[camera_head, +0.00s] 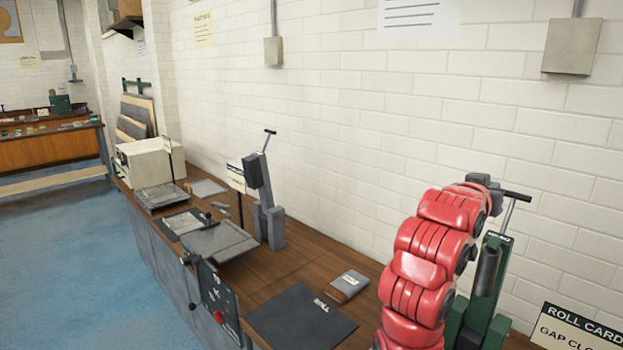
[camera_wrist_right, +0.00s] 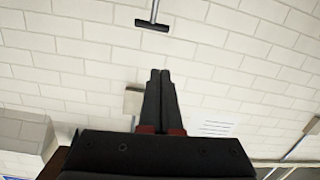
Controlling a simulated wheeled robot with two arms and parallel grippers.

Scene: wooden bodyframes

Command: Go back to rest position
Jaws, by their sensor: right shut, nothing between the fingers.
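My right gripper (camera_wrist_right: 160,76) points out ahead in the right wrist view, its two dark fingers shut together with nothing between them. White brick wall fills the view behind the fingertips. In the head view my red right arm rises at the right, above the wooden bench (camera_head: 285,270), and its dark wrist end is at the top. The fingers cannot be made out there. My left gripper and left arm are not in view.
A green stand (camera_head: 485,290) with a T-handle is close beside my right arm. A card sign (camera_head: 575,330) stands at right. A black mat (camera_head: 302,316), a small book (camera_head: 348,285) and a grey lever tool (camera_head: 268,215) are on the bench. Blue floor (camera_head: 60,250) is clear at left.

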